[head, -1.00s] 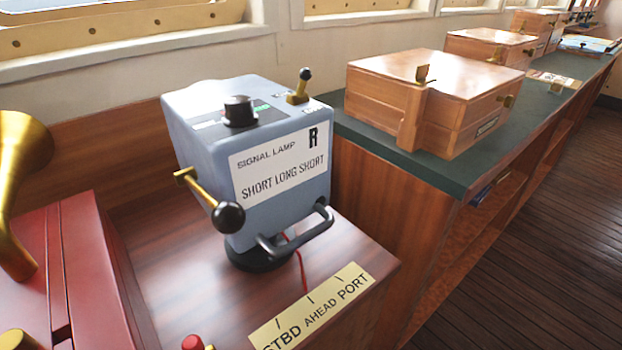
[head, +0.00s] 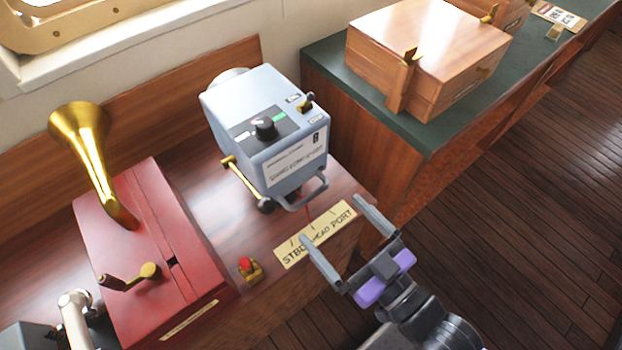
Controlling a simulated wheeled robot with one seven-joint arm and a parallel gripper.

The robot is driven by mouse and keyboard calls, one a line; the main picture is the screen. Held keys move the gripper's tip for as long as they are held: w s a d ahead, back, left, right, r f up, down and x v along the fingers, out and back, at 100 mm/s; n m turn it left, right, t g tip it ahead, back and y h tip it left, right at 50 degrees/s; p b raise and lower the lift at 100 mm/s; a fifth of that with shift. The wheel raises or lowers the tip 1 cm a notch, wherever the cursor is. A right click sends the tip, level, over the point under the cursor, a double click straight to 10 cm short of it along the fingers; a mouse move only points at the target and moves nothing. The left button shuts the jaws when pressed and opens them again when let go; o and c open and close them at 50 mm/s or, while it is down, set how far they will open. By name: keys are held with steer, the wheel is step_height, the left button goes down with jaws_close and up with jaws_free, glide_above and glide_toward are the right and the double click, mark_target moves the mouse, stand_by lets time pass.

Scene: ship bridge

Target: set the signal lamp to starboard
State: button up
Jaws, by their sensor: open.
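The signal lamp (head: 230,104) is a blue-grey box on a round base on the wooden shelf. It has a black knob and a small toggle on top, a brass lever with a black ball end (head: 265,204) at its left, and a grey loop handle (head: 306,192) low at the front. A brass plate (head: 289,252) reading STBD, AHEAD, PORT lies in front of it. My gripper (head: 332,222) is open and empty, its two grey fingers spread over the plate's right part and the shelf edge, apart from the handle. The left finger covers part of the plate.
A red box (head: 200,265) with a brass horn (head: 85,140) and crank stands left of the lamp. A small red button (head: 246,265) sits between box and plate. A wooden box (head: 425,45) stands on the green-topped counter (head: 345,77) at right. The wooden floor at right is clear.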

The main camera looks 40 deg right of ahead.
mark_target(311, 195)
steer(key=shift+w+p, duration=0.6)
steer(key=shift+w, duration=3.3)
